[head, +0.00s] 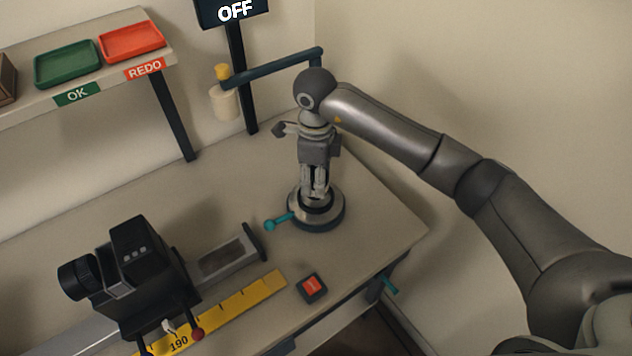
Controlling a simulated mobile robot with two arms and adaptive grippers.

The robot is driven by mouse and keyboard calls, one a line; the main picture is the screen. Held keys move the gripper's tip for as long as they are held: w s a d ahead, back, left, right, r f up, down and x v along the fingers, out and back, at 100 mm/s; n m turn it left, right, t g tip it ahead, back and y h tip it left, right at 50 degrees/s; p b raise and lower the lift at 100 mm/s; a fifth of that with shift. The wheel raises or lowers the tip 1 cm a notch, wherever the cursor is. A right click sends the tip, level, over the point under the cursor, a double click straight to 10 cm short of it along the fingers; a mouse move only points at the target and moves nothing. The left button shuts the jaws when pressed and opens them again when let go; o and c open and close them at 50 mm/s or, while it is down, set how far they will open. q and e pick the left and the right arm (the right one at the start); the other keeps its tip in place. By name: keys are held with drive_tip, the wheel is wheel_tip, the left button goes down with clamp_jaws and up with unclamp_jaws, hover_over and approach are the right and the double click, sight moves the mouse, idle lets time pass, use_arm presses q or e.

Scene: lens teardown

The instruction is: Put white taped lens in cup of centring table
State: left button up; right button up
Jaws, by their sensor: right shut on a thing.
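My right gripper (317,192) points straight down over the centring table (325,219), a round dark base with a metal ring and a teal lever at its left. Its fingers are down at the dark cup (324,206) in the middle of the ring. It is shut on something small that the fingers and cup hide. I cannot make out the white taped lens or tell whether it touches the cup. My left gripper is not in view.
A dark arm (275,67) with a yellow-topped pale cylinder (224,103) reaches over behind my wrist. A black instrument (140,265) on a rail, a yellow scale (235,306) and a red-button box (312,287) stand in front. Green (68,64) and red (131,41) trays sit on a shelf.

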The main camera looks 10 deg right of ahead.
drive_tip(key=shift+w+d+f, duration=0.1)
drive_tip(key=shift+w+f, duration=0.1)
drive_tip(key=shift+f, duration=0.05)
wheel_tip(320, 180, down, 2)
drive_tip(key=shift+f+p, duration=0.15)
drive_tip(key=shift+p, duration=0.55)
drive_tip(key=shift+f, duration=0.35)
drive_tip(key=shift+f, duration=0.1)
drive_tip(key=shift+f+b, duration=0.15)
drive_tip(key=shift+b, duration=0.15)
drive_tip(key=o, duration=1.1)
